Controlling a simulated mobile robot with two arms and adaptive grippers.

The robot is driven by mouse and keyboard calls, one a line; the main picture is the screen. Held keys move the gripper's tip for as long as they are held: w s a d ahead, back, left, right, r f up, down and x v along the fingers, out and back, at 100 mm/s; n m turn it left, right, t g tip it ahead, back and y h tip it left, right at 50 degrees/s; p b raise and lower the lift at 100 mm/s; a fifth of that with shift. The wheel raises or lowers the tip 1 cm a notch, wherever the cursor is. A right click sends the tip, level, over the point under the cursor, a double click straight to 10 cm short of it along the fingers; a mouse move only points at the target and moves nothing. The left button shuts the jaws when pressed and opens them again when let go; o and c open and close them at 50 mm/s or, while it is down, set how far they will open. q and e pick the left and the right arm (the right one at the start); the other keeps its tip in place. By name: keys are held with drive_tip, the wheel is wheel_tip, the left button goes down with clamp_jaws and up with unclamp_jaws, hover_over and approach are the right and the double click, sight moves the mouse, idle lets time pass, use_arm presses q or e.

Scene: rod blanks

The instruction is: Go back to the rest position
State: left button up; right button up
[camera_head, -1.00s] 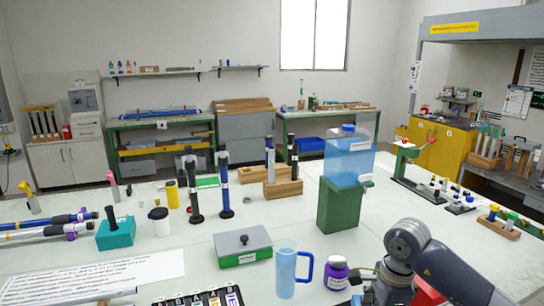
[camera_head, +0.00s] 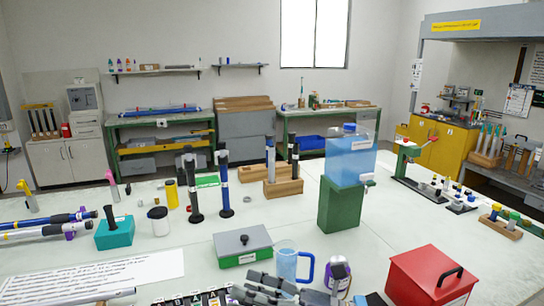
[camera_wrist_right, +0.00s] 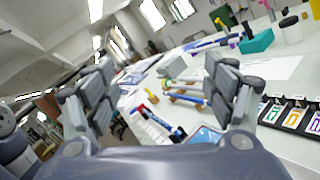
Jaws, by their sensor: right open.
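My left gripper is not in view.
A red box with a black handle (camera_head: 430,276) stands at the front right. A green-and-grey box (camera_head: 242,248) is behind the mug. A blue water tank (camera_head: 349,162) sits on a green stand. A row of lettered labels (camera_wrist_right: 292,115) lies near the gripper.

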drive_tip(key=w+d+r+m+t+h, duration=0.1)
drive_tip(key=w+d+m+t+h, duration=0.2)
drive_tip(key=d+m+t+h, duration=0.65)
drive_tip(key=w+d+m+t+h, duration=0.1)
drive_tip(key=w+d+m+t, duration=0.4)
drive_tip(key=m, duration=1)
drive_tip(key=s+d+f+m+g+h, duration=0.2)
drive_tip(key=s+d+f+m+h, duration=0.1)
drive_tip(key=d+f+m+h, duration=0.4)
drive_tip(key=s+d+f+m+g+h, duration=0.25)
drive_tip(key=f+m, duration=0.35)
drive_tip(key=f, duration=0.3)
drive_tip(key=s+f+m+g+y, duration=0.1)
drive_tip(key=s+f+m+g, duration=0.2)
drive_tip(key=s+f+g, duration=0.65)
drive_tip(key=s+f+m+g, duration=0.25)
drive_tip(key=s+f, duration=0.45)
drive_tip(key=s, duration=0.7)
wheel_tip(320, 180, down, 26)
drive_tip(key=s, duration=0.1)
drive_tip(key=s+d+f+g, duration=0.1)
drive_tip(key=s+d+f, duration=0.2)
drive_tip(key=s+f, duration=1.2)
drive_tip(key=shift+s+d+f+g, duration=0.2)
drive_tip(key=shift+s+f+g, duration=0.2)
drive_tip(key=shift+s, duration=0.5)
